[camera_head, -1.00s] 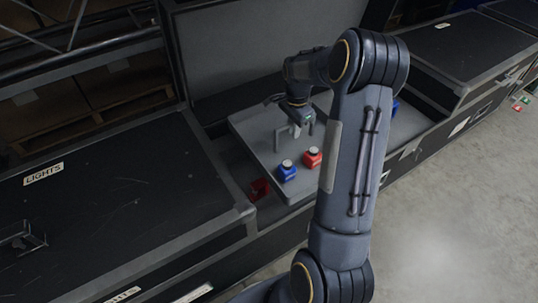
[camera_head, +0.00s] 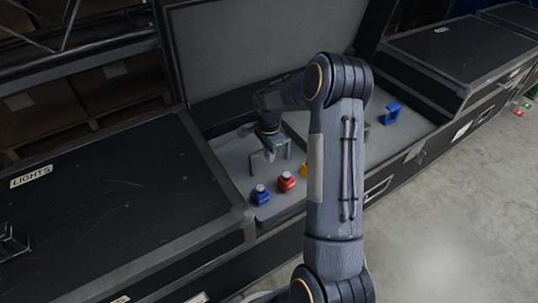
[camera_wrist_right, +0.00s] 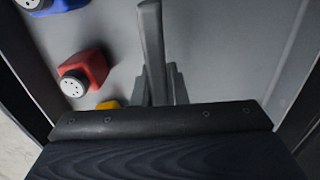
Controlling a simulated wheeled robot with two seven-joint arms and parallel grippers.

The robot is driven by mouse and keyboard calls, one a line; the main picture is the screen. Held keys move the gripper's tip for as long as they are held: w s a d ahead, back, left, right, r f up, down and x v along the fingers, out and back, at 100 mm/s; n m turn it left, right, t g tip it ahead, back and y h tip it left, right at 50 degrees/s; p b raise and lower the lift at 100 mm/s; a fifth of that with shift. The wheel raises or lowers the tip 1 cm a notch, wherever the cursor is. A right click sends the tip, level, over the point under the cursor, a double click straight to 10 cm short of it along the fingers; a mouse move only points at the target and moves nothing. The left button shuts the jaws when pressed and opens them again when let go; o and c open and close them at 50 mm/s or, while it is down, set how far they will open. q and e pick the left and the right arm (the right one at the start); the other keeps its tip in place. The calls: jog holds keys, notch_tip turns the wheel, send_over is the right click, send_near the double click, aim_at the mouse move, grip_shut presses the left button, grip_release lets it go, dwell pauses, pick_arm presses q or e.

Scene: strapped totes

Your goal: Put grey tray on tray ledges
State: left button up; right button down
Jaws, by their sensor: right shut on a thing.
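The grey tray (camera_head: 234,163) lies inside the left part of the open black case, roughly in line with its walls. It also fills much of the right wrist view (camera_wrist_right: 220,50). My right gripper (camera_head: 271,154) is shut on the tray's grey upright handle (camera_wrist_right: 152,45). I cannot tell whether the tray rests on the ledges, which are hidden beneath it. The tray carries a blue item (camera_head: 261,195), a red item (camera_head: 286,182) and a yellow item (camera_wrist_right: 108,104), partly hidden. A dark part at the left picture edge, perhaps my left gripper (camera_head: 8,243), is cut off.
The case's raised lid (camera_head: 260,45) stands behind the tray. A blue bracket-shaped item (camera_head: 391,113) lies in the case's right part. A closed case marked LIGHTS (camera_head: 110,210) stands at the left, another closed case (camera_head: 460,50) at the right. Bare floor lies in front.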

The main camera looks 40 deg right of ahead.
jog(key=c, duration=1.5)
grip_release()
jog(key=shift+o, duration=0.2)
jog(key=shift+r, duration=0.1)
notch_tip(320, 180, up, 12)
jog(key=p, duration=0.4)
jog(key=s+a+r+n+t+y, duration=0.1)
jog(key=s+a+r+n+t, duration=0.1)
jog(key=s+a+r+n, duration=0.6)
jog(key=s+a+r+n+t+y, duration=0.2)
jog(key=s+a+r+n, duration=0.2)
jog(key=s+a, duration=0.45)
jog(key=s+a+f+n+t, duration=0.1)
jog(key=s+a+n, duration=0.3)
jog(key=s, duration=0.5)
jog(key=shift+f+n+t+y, duration=0.35)
jog(key=shift+f+n, duration=0.2)
jog(key=shift+n, duration=0.25)
jog(key=shift+a, duration=0.1)
